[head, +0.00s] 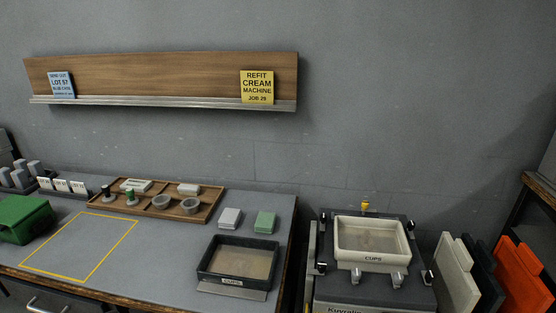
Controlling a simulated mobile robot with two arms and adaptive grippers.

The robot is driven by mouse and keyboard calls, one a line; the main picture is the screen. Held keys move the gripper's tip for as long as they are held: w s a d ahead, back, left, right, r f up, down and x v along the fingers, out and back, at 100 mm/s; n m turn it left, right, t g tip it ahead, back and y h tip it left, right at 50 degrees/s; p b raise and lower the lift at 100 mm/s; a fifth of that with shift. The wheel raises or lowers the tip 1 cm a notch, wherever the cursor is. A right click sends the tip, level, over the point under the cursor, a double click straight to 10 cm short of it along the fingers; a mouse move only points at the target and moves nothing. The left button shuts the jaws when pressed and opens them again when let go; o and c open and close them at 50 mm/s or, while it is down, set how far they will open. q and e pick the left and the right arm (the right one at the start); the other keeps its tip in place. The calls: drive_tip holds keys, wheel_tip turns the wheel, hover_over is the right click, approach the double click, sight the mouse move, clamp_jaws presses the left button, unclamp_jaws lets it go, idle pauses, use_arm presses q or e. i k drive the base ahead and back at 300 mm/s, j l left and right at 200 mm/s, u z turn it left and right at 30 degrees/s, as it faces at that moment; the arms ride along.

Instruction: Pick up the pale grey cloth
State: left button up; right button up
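The pale grey cloth (230,217) appears as a small folded square lying flat near the right side of the grey bench. A green cloth (265,222) of similar size lies just to its right, with a narrow gap between them. Both lie behind the dark tray marked CUPS (208,268). Nothing covers the pale grey cloth in the head view. Neither of my grippers shows in this view.
A wooden parts tray (213,206) stands left of the cloths, holding several small items. A yellow outline (128,241) marks bare bench beside a green bin (22,219). A machine with a cream CUPS tray (373,255) stands right, beyond the bench edge.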

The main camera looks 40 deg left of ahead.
sight(229, 219)
drive_tip(key=u, duration=1.75)
